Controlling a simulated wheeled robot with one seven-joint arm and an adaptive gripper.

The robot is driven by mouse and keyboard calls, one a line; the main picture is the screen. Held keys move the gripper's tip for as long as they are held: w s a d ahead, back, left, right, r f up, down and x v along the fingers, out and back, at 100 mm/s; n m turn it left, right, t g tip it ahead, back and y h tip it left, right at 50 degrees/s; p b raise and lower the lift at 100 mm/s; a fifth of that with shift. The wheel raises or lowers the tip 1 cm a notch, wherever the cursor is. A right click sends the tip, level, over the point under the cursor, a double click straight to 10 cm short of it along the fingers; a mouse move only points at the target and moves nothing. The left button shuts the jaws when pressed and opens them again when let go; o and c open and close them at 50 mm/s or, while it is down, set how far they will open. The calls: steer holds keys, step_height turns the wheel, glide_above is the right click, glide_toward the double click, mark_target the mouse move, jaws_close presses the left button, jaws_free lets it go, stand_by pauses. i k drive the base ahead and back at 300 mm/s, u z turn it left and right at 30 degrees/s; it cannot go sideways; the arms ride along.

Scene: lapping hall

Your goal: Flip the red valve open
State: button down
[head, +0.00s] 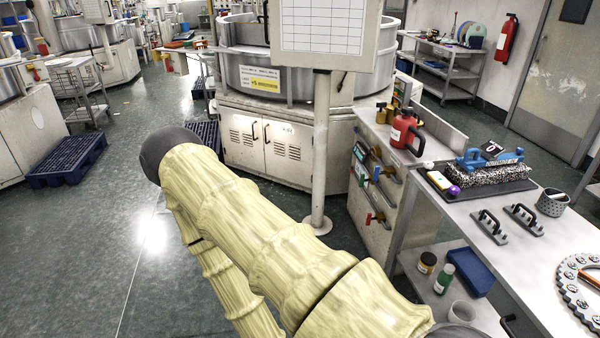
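A small red handle (375,217), which looks like the red valve, sits low on the front of a pale cabinet (376,238) right of the picture's middle. Several other valve-like fittings with coloured parts are mounted above it on the same face. The red handle is too small here to tell whether it is open or closed. My gripper is not in view. My arm, in a pale yellow ribbed cover, crosses the foreground to the left of the cabinet, and its dark rounded joint is at the upper left.
A white post (322,150) carrying a board stands left of the cabinet, before a large round machine (290,130). A workbench (465,225) with tools is at right. A red can (404,128) stands on the cabinet. A blue pallet (68,160) lies at left; floor between is clear.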

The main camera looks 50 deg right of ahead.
mark_target(369, 219)
steer(key=z, duration=0.05)
steer(key=i, duration=1.65)
steer(key=z, duration=1.6)
steer(key=i, duration=0.85)
steer(key=z, duration=0.8)
